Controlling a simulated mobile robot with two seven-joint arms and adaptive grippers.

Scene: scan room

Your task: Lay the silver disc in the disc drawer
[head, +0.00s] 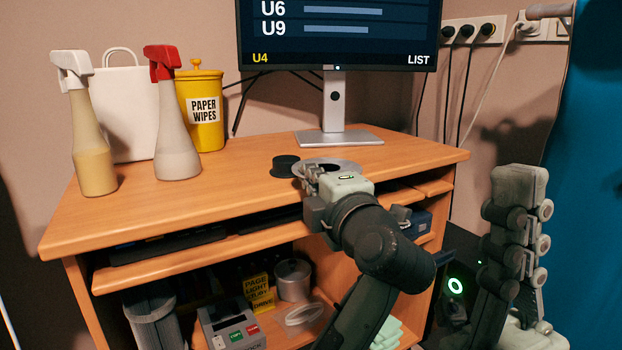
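The silver disc (345,165), a grey ring with a dark centre, lies flat on the desk top in front of the monitor stand. My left gripper (308,178) is at the disc's near left edge and hides part of it. Its fingers are small and partly hidden, so I cannot tell whether they touch or hold the disc. My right gripper (519,190) is raised at the right, away from the desk, with its fingers seen edge-on. I cannot make out a disc drawer for certain; my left arm covers part of the desk front.
A black round piece (285,166) lies left of the disc. Two spray bottles (92,160) (177,140), a white bag (122,110) and a yellow wipes tub (200,130) stand at the back left. The monitor (335,35) stands behind. The desk's front left (170,212) is clear.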

